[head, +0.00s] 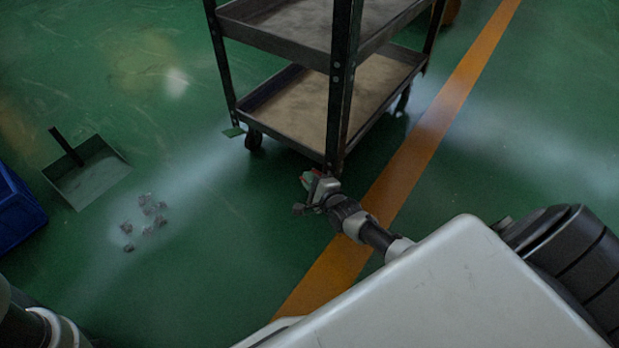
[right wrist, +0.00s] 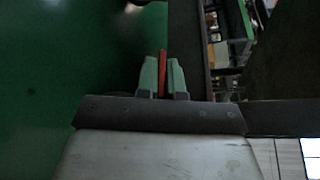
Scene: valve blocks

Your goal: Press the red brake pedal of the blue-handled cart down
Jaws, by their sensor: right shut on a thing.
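A dark metal cart (head: 341,100) with two shelves stands at the top centre of the head view; its handle is out of frame. My right gripper (head: 313,188) is low at the cart's near corner leg. A bit of red (head: 304,179) shows at its fingertips. In the right wrist view, my right gripper (right wrist: 163,78) has its two green fingers shut on the narrow red pedal (right wrist: 162,66), which stands between them. How far the pedal is tilted cannot be told. My left gripper is not in view.
A green tab (head: 233,131) sits by the cart's left caster. A dustpan (head: 95,175), several small scraps (head: 148,214) and a blue crate (head: 17,213) are on the left. An orange floor line (head: 430,135) runs along the right. The green floor is otherwise free.

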